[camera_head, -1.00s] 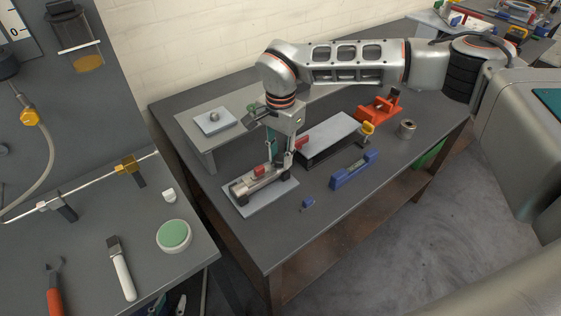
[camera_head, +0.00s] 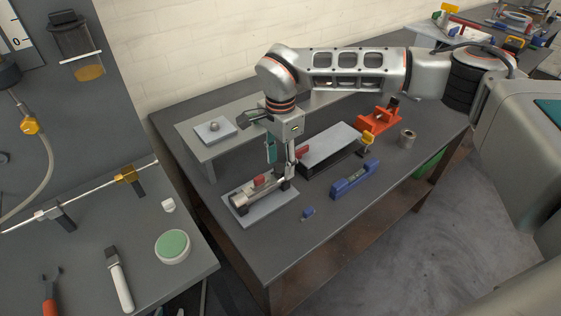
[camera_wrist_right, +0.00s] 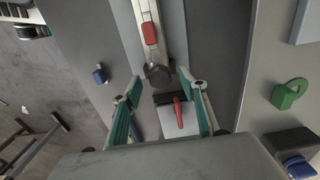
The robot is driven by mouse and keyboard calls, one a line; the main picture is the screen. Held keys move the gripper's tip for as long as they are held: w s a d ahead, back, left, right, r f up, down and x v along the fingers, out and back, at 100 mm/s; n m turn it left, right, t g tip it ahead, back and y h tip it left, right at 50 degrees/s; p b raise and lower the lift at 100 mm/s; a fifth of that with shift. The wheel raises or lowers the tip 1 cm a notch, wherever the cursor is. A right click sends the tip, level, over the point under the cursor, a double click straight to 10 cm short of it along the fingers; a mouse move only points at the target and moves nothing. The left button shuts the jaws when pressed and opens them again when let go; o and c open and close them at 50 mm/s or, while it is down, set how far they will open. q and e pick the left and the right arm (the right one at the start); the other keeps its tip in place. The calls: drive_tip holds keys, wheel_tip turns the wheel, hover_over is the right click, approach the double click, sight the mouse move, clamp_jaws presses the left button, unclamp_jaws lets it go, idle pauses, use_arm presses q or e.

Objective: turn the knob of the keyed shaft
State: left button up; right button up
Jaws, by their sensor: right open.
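The keyed shaft (camera_head: 244,194) is a silver cylinder lying on a light grey plate (camera_head: 260,213), with a red key (camera_head: 259,181) on top. In the right wrist view, the shaft (camera_wrist_right: 144,12) and its red key (camera_wrist_right: 150,33) end in a dark faceted knob (camera_wrist_right: 158,76). My right gripper (camera_head: 281,168) points down near the shaft's knob end. In the right wrist view, its open teal-padded fingers (camera_wrist_right: 166,92) stand on either side of the knob's line, with a visible gap to the knob. My left gripper is not in view.
A grey raised platform (camera_head: 322,143) with a red part (camera_head: 302,152) stands close behind the gripper. A blue holder (camera_head: 354,179), a small blue piece (camera_head: 308,213), an orange-red fixture (camera_head: 378,121) and a metal ring (camera_head: 407,138) lie to the right. The front table edge is clear.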

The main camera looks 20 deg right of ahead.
drive_tip(key=shift+r+p, duration=0.3)
drive_tip(key=shift+r, duration=0.1)
wheel_tip(320, 180, up, 3)
drive_tip(key=shift+r+p, duration=0.15)
drive_tip(key=shift+p, duration=1.1)
drive_tip(key=shift+r+p, duration=0.4)
drive_tip(key=shift+r, duration=1)
drive_tip(key=shift+f, duration=0.1)
